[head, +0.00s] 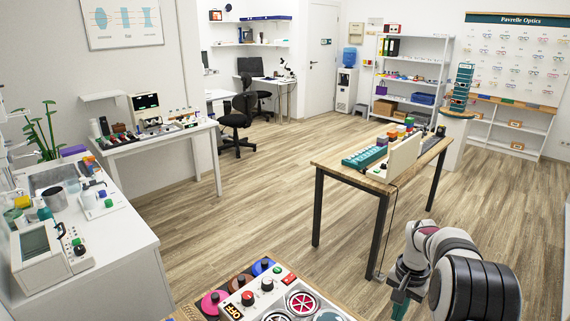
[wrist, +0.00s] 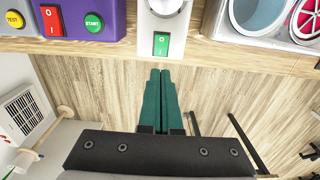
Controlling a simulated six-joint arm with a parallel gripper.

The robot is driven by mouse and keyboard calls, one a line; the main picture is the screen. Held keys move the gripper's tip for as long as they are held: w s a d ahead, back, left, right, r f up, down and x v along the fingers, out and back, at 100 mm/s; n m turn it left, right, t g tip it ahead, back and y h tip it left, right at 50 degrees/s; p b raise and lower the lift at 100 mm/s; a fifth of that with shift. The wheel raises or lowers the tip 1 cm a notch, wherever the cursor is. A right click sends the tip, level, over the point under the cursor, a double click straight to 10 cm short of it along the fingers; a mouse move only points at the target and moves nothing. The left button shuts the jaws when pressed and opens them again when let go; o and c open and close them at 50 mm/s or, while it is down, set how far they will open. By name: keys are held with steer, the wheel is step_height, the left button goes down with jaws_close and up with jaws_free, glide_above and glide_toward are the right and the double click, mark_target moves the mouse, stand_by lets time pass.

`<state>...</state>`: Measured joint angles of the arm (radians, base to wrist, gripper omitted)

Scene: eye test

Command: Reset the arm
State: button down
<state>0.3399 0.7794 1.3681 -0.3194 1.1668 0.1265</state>
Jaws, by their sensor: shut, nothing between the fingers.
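My gripper (wrist: 160,73) has two green fingers lying side by side, shut with nothing between them. In the wrist view they point toward a table edge, just below a white device (wrist: 163,22) with a green rocker switch (wrist: 161,43). I cannot tell how far the tips are from it. In the head view my gripper (head: 400,300) hangs at the bottom right, over the floor and in front of the wooden table (head: 335,162); its fingertips are hard to make out there.
A panel with round dishes (head: 285,300) stands at the bottom of the head view. A white counter (head: 120,245) is at left. Open floor (head: 235,215) lies between.

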steer(key=shift+r, duration=0.4)
